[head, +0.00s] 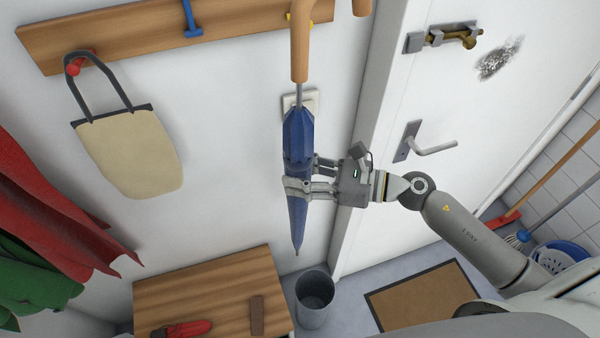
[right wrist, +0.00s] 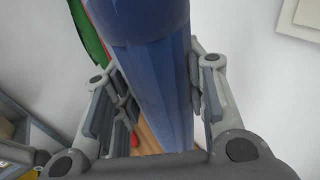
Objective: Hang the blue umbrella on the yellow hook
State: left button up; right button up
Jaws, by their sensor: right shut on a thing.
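The blue umbrella (head: 298,142) hangs upright in front of the wall, tip down, with its wooden crook handle (head: 300,45) reaching the top edge of the head view. My right gripper (head: 300,187) is shut on its blue canopy, which also fills the middle of the right wrist view (right wrist: 150,70) between the fingers. The yellow hook (head: 309,20) shows only partly behind the handle, at the right end of the wooden hook rail (head: 120,35). I cannot tell whether the handle touches the hook. My left gripper is not in view.
A beige bag (head: 130,155) hangs on the red hook (head: 75,66); the blue hook (head: 191,20) is empty. Red and green cloths hang at left. A light switch (head: 311,101) is behind the umbrella. Below are a wooden bench (head: 215,290) and a grey bin (head: 314,300). A door (head: 400,90) stands at right.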

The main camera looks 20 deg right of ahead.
jog(key=f+b, duration=0.5)
jog(key=f, duration=0.1)
jog(key=shift+w+a+f+b, duration=0.15)
jog(key=shift+a+f+b, duration=0.05)
jog(key=shift+b, duration=0.2)
jog(key=shift+w+d, duration=0.1)
jog(key=shift+w, duration=0.15)
jog(key=w+f+b, duration=0.2)
jog(key=w+b, duration=0.2)
jog(key=w, duration=0.6)
jog(key=shift+w+a+f, duration=0.2)
jog(key=shift+w, duration=0.15)
dwell(0.5)
dwell(0.6)
